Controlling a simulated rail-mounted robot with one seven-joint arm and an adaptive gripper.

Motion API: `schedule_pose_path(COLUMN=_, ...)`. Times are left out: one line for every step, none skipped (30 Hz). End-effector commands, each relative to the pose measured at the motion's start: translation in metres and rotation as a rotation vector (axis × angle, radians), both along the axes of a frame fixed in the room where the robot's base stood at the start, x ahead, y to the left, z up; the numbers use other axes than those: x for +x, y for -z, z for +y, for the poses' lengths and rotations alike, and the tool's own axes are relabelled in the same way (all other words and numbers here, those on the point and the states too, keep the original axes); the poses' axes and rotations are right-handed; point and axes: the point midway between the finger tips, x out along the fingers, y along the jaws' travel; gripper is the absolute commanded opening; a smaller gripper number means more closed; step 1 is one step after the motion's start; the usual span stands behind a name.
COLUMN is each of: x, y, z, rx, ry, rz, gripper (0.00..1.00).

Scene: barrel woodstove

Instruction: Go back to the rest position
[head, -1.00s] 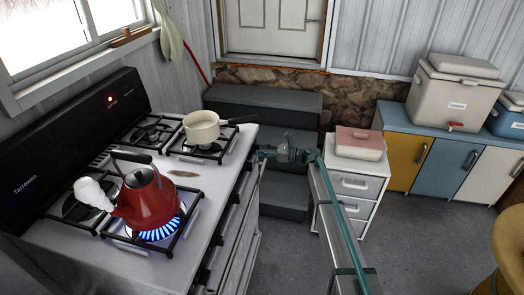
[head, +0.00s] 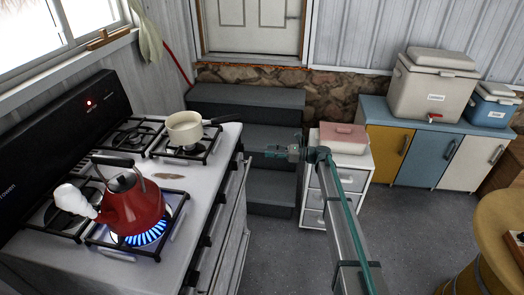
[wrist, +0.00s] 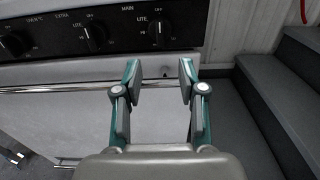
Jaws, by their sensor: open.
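My gripper (wrist: 158,80) is open and empty in the wrist view, with the stove front (wrist: 120,115) and its knobs beyond the fingers. In the head view my gripper (head: 272,152) is small, in the air to the right of the stove (head: 195,212) and in front of the grey steps. It appears apart from the stove. A red kettle (head: 130,212) sits on the front burner over a blue flame, with white steam at its spout.
Grey steps (head: 245,98) rise behind my arm to a door. A white drawer unit (head: 355,180) with a pink-lidded box (head: 343,138) stands right of them. Blue-topped cabinets (head: 420,155) hold coolers. A round wooden table (head: 500,225) is at the right edge. Grey floor lies open between.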

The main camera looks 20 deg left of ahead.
Motion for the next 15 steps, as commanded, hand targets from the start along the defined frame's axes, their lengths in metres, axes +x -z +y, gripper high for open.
schedule_pose_path(x=0.0006, y=0.0001, z=-0.0045, rx=0.0, ry=0.001, rz=0.0, gripper=0.41)
schedule_pose_path(x=0.0009, y=0.0001, z=-0.0061, rx=0.0, ry=0.001, rz=0.0, gripper=0.41)
schedule_pose_path(x=0.0012, y=0.0001, z=-0.0078, rx=0.0, ry=0.001, rz=0.0, gripper=0.41)
schedule_pose_path(x=0.0013, y=0.0002, z=-0.0086, rx=0.0, ry=0.001, rz=0.0, gripper=0.41)
schedule_pose_path(x=0.0013, y=0.0002, z=-0.0091, rx=0.0, ry=0.001, rz=0.0, gripper=0.41)
schedule_pose_path(x=0.0014, y=0.0002, z=-0.0095, rx=0.0, ry=0.001, rz=0.0, gripper=0.41)
schedule_pose_path(x=0.0014, y=0.0002, z=-0.0095, rx=0.0, ry=0.001, rz=0.0, gripper=0.41)
schedule_pose_path(x=0.0014, y=0.0002, z=-0.0095, rx=0.0, ry=0.001, rz=0.0, gripper=0.41)
schedule_pose_path(x=0.0014, y=0.0002, z=-0.0094, rx=0.0, ry=0.001, rz=0.0, gripper=0.41)
schedule_pose_path(x=0.0014, y=0.0003, z=-0.0093, rx=0.0, ry=0.001, rz=0.0, gripper=0.41)
schedule_pose_path(x=0.0014, y=0.0003, z=-0.0093, rx=0.0, ry=0.001, rz=0.0, gripper=0.41)
schedule_pose_path(x=0.0014, y=0.0002, z=-0.0092, rx=0.0, ry=0.001, rz=0.0, gripper=0.41)
schedule_pose_path(x=0.0014, y=0.0002, z=-0.0092, rx=0.0, ry=0.001, rz=0.0, gripper=0.41)
schedule_pose_path(x=0.0013, y=0.0002, z=-0.0091, rx=0.0, ry=0.001, rz=0.0, gripper=0.41)
schedule_pose_path(x=0.0013, y=0.0002, z=-0.0091, rx=0.0, ry=0.001, rz=0.0, gripper=0.41)
